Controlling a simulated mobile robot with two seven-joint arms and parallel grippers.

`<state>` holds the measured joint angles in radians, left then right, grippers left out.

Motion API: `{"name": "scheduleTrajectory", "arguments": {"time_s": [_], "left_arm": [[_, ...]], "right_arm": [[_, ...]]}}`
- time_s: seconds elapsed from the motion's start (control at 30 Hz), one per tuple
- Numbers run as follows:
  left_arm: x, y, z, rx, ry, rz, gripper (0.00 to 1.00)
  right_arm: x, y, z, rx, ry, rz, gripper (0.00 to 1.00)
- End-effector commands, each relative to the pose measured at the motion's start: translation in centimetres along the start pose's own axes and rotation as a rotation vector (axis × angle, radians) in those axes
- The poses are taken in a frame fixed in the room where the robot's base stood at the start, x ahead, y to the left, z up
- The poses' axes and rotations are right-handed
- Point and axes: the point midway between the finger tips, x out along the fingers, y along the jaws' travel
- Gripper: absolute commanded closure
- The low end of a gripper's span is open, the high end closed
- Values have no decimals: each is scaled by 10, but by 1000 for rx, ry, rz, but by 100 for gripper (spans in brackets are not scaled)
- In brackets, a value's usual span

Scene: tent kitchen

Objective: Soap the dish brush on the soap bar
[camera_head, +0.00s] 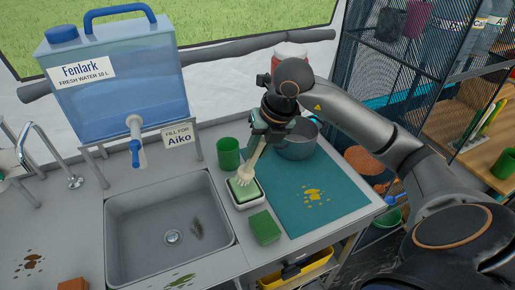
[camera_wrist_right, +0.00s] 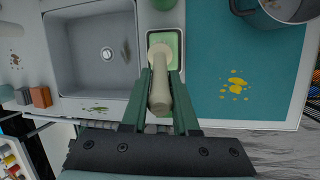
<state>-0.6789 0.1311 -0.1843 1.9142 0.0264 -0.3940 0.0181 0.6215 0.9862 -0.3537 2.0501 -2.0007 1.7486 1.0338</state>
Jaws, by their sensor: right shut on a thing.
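The dish brush (camera_head: 247,172) has a pale handle and a light head. My right gripper (camera_head: 262,138) is shut on its handle and holds it tilted, head down. The brush head is at the green soap bar (camera_head: 236,190), which lies in a white dish (camera_head: 251,204) right of the sink. In the right wrist view the brush (camera_wrist_right: 159,75) lies between the gripper fingers (camera_wrist_right: 160,85), and its head overlaps the soap bar (camera_wrist_right: 174,45). Whether the bristles touch the soap cannot be told for certain. My left gripper is not in view.
The sink (camera_head: 170,238) is left of the soap dish. A green cup (camera_head: 228,153) stands behind the dish and a green sponge (camera_head: 265,227) in front. A teal mat (camera_head: 320,205) with yellow stains bears a grey pot (camera_head: 297,145). A water tank (camera_head: 115,95) stands behind the sink.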

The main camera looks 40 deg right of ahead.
Motion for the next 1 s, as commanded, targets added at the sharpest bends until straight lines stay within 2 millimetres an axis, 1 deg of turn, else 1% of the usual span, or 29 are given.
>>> {"name": "scheduleTrajectory", "arguments": {"time_s": [1.0], "left_arm": [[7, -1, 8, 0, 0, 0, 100]], "right_arm": [[10, -3, -3, 0, 0, -1, 100]]}}
